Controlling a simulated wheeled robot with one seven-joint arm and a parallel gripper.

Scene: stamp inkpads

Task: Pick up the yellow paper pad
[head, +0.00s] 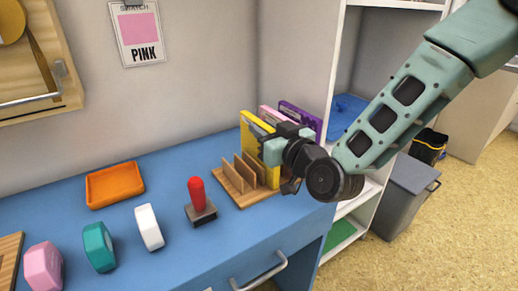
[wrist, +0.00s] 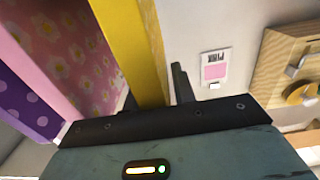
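The yellow paper pad (head: 248,132) stands upright at the right part of a wooden slotted rack (head: 232,190) on the blue desk. My gripper (head: 285,140) is at the pad, partly hiding it in the head view. In the wrist view the yellow pad (wrist: 132,45) runs down between my gripper's fingers (wrist: 155,95). The right finger stands just beside the pad with a narrow gap. The left finger shows only as a dark bit between the yellow pad and the pink flowered pad. The gripper looks open around the yellow pad.
A pink flowered pad (wrist: 65,40) and a purple dotted pad (wrist: 25,105) stand close beside the yellow one. A red-handled stamp (head: 197,195), white, teal and pink inkpads and an orange tray (head: 115,185) lie left. A white shelf (head: 335,60) stands right.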

